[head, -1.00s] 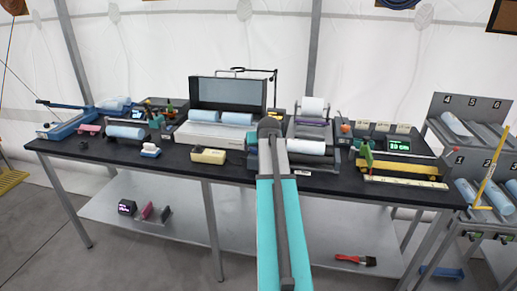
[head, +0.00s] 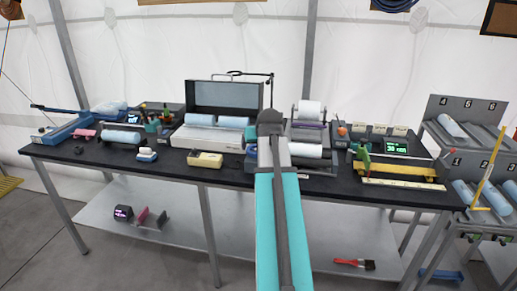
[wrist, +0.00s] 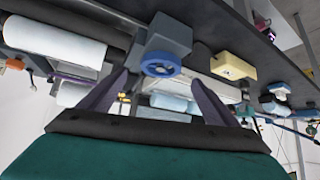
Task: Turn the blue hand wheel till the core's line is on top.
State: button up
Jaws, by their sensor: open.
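The blue hand wheel (wrist: 161,64) shows in the wrist view, on the end of a grey block beside the rollers. My gripper (wrist: 161,80) is open and empty, its two dark fingers pointing toward the wheel with a finger to either side of it in the picture. I cannot tell whether they touch it. A white roll (wrist: 58,40) lies left of the wheel. In the head view the roller stand holds a front white roll (head: 305,150) and an upper roll (head: 309,110). The core's line cannot be made out.
A yellow box (head: 205,160) sits on the black bench (head: 110,158) left of my arm. An open grey case (head: 226,97) stands behind it. A numbered rack (head: 465,130) stands at the far right.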

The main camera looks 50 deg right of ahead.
jog(key=shift+v, duration=2.8)
